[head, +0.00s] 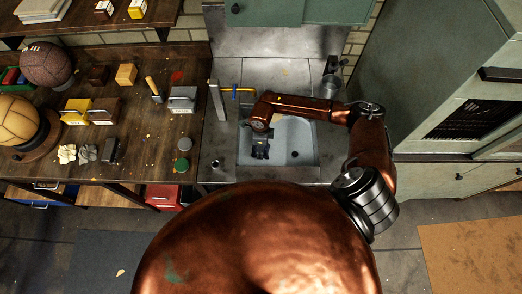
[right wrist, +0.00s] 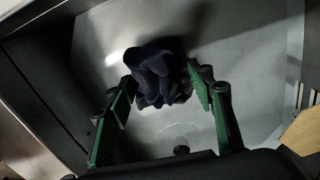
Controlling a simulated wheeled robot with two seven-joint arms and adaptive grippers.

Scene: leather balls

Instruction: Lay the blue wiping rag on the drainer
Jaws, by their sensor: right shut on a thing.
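My right gripper (head: 260,150) reaches over the steel sink basin (head: 295,135) in the head view, pointing down. In the right wrist view its green fingers (right wrist: 160,88) are shut on a dark blue crumpled rag (right wrist: 157,72), which bunches up between the fingertips. Smooth grey metal shows behind the rag. Whether the rag touches it I cannot tell. In the head view I cannot make out the rag apart from the dark gripper. A flat steel surface (head: 280,72) lies behind the basin; I cannot tell for sure which part is the drainer. My left gripper is not in view.
A yellow-handled tap (head: 237,89) stands at the basin's back left. A grey metal cup (head: 330,86) is at the back right. The wooden bench (head: 130,135) on the left holds balls (head: 47,64), blocks and tins. A green cabinet (head: 440,70) stands on the right.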

